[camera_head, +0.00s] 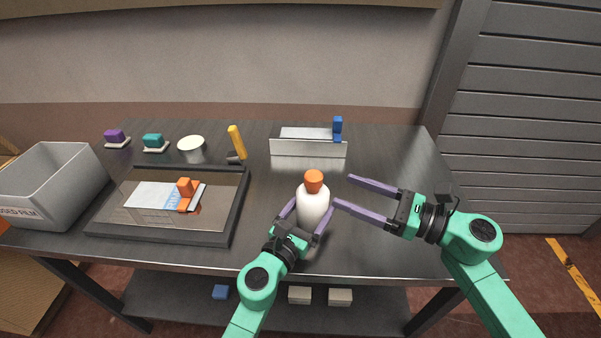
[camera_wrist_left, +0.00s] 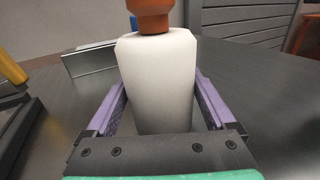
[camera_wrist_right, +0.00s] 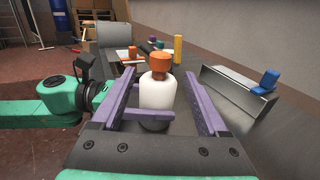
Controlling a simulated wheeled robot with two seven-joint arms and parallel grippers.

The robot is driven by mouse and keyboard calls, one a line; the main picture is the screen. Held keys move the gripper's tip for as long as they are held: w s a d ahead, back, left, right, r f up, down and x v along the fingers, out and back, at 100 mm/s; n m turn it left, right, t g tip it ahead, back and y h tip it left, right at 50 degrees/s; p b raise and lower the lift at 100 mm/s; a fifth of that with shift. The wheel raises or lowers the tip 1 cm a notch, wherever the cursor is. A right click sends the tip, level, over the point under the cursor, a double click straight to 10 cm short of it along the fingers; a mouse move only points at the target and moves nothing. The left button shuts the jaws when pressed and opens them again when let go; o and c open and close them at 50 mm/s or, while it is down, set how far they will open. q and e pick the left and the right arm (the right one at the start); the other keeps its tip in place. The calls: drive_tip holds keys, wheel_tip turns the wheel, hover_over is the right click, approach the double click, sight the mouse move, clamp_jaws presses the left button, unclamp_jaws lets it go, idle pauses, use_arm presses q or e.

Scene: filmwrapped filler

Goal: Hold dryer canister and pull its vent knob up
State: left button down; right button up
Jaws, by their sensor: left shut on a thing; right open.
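The dryer canister (camera_head: 313,206) is a white bottle shape standing upright near the front of the table, with an orange vent knob (camera_head: 314,181) on top. My left gripper (camera_head: 307,220) is shut on the canister's body from the front, one finger on each side; the canister fills the left wrist view (camera_wrist_left: 158,80). My right gripper (camera_head: 342,191) is open and empty, just right of the canister, its fingers pointing left toward it. In the right wrist view the canister (camera_wrist_right: 157,97) and its knob (camera_wrist_right: 160,65) show between the open fingers, beyond the palm.
A dark framed tray (camera_head: 240,205) with an orange-handled tool (camera_head: 186,188) lies at left, beside a grey bin (camera_head: 80,190). The table's right side is clear.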

sight(313, 182)
drive_tip(key=x, duration=1.2)
drive_tip(key=shift+f, duration=0.1)
drive_tip(key=shift+d, duration=0.1)
clamp_jaws()
idle(0.8)
